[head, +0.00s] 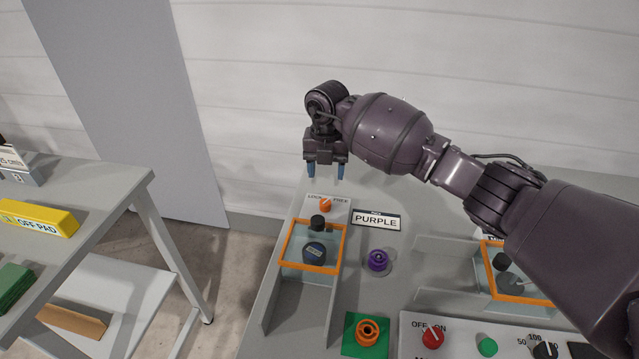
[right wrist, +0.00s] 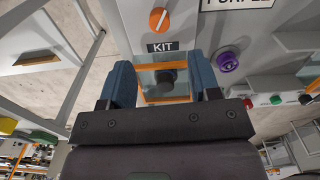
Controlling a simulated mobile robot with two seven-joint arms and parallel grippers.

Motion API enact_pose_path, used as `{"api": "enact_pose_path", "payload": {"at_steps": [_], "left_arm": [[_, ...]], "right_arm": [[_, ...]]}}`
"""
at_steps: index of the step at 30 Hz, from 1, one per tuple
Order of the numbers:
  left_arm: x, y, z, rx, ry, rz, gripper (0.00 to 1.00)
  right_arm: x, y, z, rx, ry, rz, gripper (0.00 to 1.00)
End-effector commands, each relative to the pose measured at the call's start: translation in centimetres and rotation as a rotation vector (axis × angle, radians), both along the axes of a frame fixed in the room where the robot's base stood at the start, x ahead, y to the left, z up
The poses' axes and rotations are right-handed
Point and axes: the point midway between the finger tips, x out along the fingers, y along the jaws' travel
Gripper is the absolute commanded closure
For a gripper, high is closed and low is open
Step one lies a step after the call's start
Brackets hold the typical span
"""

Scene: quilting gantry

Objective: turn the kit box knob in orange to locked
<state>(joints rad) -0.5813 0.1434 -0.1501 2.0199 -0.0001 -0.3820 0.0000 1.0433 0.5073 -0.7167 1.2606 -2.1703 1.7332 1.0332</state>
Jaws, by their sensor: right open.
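The orange knob (head: 326,204) sits on a white panel marked with LOCKED and FREE lettering, behind the kit box (head: 315,265) with its orange-edged clear lid. In the right wrist view the orange knob (right wrist: 158,20) shows a pale slanted line. Which label it points to is too small to tell. A KIT label (right wrist: 162,47) lies between knob and box. My right gripper (head: 325,172) is open and empty, with blue fingers pointing down, above and just beyond the knob, apart from it. Its fingers also show in the right wrist view (right wrist: 160,64). My left gripper is not in view.
A PURPLE sign (head: 376,220) and a purple knob (head: 378,261) are right of the box. An orange ring (head: 367,331) on green, a red knob (head: 433,337) and another orange-framed box (head: 514,275) stand nearer or farther right. A side table (head: 110,190) is left, across a floor gap.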

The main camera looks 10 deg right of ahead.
Motion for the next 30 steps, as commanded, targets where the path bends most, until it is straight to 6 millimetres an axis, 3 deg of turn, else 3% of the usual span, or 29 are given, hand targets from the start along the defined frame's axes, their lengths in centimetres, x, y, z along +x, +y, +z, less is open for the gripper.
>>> {"api": "enact_pose_path", "payload": {"at_steps": [7,21,30], "left_arm": [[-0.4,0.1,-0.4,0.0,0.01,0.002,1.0],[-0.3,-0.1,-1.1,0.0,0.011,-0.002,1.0],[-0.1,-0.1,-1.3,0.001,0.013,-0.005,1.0]], "right_arm": [[-0.1,0.0,-1.2,0.002,0.003,0.001,0.43],[-0.1,0.0,-8.8,0.002,0.005,0.0,0.43],[-0.1,0.0,-10.8,0.001,0.001,0.0,0.43]]}}
